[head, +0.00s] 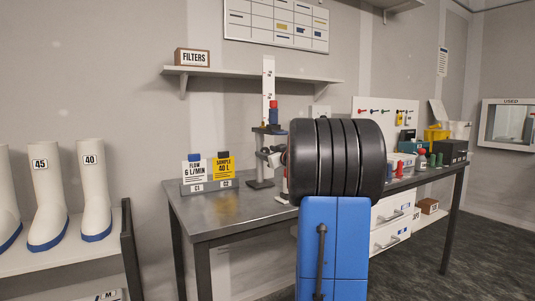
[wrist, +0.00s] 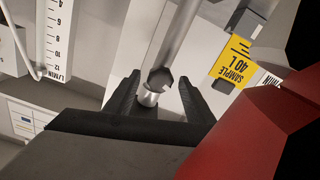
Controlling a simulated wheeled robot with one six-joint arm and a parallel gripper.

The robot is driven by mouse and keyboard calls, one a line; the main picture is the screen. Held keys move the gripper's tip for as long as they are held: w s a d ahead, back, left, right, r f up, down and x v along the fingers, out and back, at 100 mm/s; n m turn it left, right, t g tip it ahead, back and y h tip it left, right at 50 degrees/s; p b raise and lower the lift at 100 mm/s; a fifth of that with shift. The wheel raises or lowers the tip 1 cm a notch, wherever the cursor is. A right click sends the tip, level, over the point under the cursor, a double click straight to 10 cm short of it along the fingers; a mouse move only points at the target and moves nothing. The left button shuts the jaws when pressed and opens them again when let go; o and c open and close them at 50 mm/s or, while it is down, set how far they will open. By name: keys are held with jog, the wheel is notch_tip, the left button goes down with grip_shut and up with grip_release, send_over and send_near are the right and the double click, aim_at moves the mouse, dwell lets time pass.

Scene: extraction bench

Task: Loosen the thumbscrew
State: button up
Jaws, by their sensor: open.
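In the wrist view my gripper (wrist: 158,96) is open, with one dark finger on each side of a small silver cylinder (wrist: 148,98), which looks like the thumbscrew. The fingers appear apart from it, with a gap on both sides. A grey metal rod (wrist: 178,40) comes down from the top and ends in a dark face just above the cylinder. In the head view the stand (head: 265,165) with a blue-and-red top part is on the bench. My arm hides its right side there, and the thumbscrew cannot be made out.
A white flow scale (wrist: 57,35) shows at the wrist view's upper left. The yellow sample card (wrist: 231,59) is at the right. A large red surface (wrist: 255,135) fills the lower right. The metal bench (head: 215,215) is bare in front of the card holder (head: 210,185).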

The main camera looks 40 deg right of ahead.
jog(key=shift+c, duration=0.5)
jog(key=c, duration=1)
jog(key=shift+o, duration=0.2)
jog(key=shift+n, duration=1.6)
jog(key=o, duration=1.1)
jog(key=shift+c, duration=0.2)
jog(key=v, duration=1.7)
jog(key=shift+s, duration=0.25)
